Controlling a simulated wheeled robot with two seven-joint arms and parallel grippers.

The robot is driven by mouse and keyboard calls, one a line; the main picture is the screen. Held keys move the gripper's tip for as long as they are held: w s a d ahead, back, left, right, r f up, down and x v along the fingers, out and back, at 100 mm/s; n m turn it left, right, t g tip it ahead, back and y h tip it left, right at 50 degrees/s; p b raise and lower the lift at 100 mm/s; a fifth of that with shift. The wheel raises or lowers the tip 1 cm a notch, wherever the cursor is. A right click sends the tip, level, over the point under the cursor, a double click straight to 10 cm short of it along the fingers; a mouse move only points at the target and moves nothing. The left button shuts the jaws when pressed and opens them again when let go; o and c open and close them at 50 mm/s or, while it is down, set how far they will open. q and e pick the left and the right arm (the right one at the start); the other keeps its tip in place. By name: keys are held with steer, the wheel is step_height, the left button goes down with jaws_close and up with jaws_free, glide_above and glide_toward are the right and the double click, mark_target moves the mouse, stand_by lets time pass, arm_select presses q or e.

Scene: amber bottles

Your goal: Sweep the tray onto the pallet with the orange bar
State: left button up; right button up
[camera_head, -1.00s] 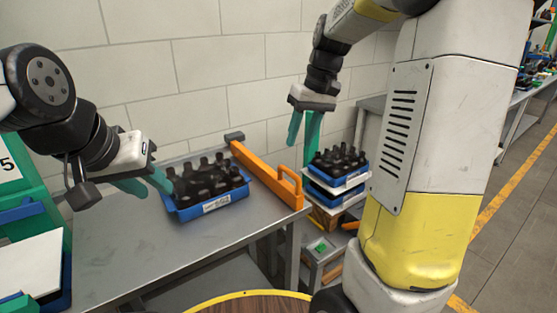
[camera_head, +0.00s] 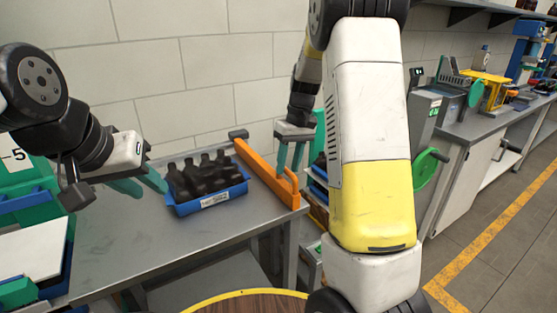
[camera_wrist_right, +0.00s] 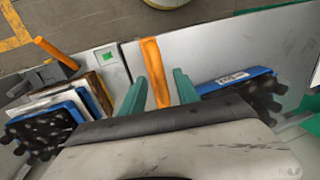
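A blue tray (camera_head: 213,203) full of dark bottles (camera_head: 205,176) sits on the grey metal table. My left gripper (camera_head: 148,186) is at the tray's left side, its green fingers spread; contact with the tray cannot be told. The orange bar (camera_head: 262,172) lies along the table's right edge, with a handle at its near end. My right gripper (camera_head: 291,158) is above the handle, fingers pointing down. In the right wrist view the orange bar (camera_wrist_right: 153,70) shows between its two parted green fingers (camera_wrist_right: 158,90). The pallet stack with blue trays (camera_head: 318,188) is partly hidden behind my right arm.
In the right wrist view a stack with a blue bottle tray (camera_wrist_right: 45,118) stands left of the table edge, across a gap. Green and blue bins (camera_head: 30,200) are at the far left. The table's front (camera_head: 140,245) is clear.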

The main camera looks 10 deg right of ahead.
steer(key=shift+f, duration=0.1)
jaws_close()
stand_by(1.4)
